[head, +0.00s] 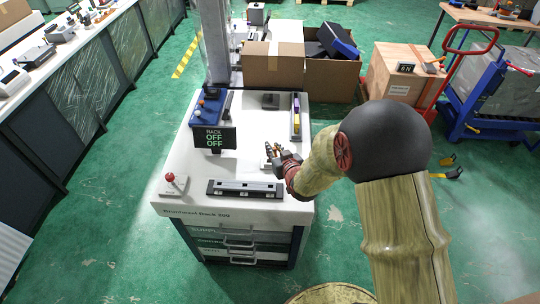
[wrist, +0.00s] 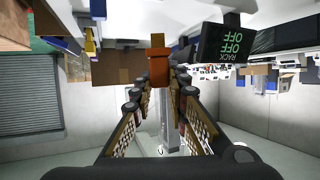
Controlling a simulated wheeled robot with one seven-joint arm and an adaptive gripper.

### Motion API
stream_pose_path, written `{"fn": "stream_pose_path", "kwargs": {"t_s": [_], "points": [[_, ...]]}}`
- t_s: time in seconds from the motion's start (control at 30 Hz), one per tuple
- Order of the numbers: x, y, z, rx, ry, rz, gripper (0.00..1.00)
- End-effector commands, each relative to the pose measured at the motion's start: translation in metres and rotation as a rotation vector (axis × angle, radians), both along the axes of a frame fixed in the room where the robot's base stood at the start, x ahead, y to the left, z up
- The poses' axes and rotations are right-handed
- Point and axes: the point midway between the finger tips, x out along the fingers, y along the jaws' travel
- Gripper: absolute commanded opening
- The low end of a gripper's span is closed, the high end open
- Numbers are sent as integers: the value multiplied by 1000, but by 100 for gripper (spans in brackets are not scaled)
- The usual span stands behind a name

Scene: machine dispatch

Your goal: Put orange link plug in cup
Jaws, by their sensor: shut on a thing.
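My gripper (head: 277,156) is over the right half of the white rack top, above its surface. In the wrist view its fingers (wrist: 160,88) are closed around the orange link plug (wrist: 159,68), which sticks out past the fingertips with a brown upper part. In the head view the plug is too small and too covered by the gripper to make out clearly. I cannot pick out a cup with certainty in either view.
The white rack top (head: 185,160) carries a blue holder (head: 207,110), a display reading "RACK OFF OFF" (head: 214,138), a red-knobbed lever (head: 175,183), a dark slotted bar (head: 245,189) and a purple-yellow strip unit (head: 296,117). Cardboard boxes (head: 272,65) stand behind.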

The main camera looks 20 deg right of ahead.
Motion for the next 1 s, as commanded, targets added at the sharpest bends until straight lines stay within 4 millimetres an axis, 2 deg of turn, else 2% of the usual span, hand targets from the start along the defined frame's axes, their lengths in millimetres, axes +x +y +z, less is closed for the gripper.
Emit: {"fn": "stream_pose_path", "kwargs": {"t_s": [0.03,0.2,0.33,0.57,0.83,1.0], "points": [[11,0,-8,0,1,0,0],[35,-1,-37,1,2,0,0],[48,-1,-51,0,0,0,0],[57,-2,-61,0,0,0,0],[60,-2,-94,0,1,0,0],[60,-2,-94,0,-1,0,0]]}}
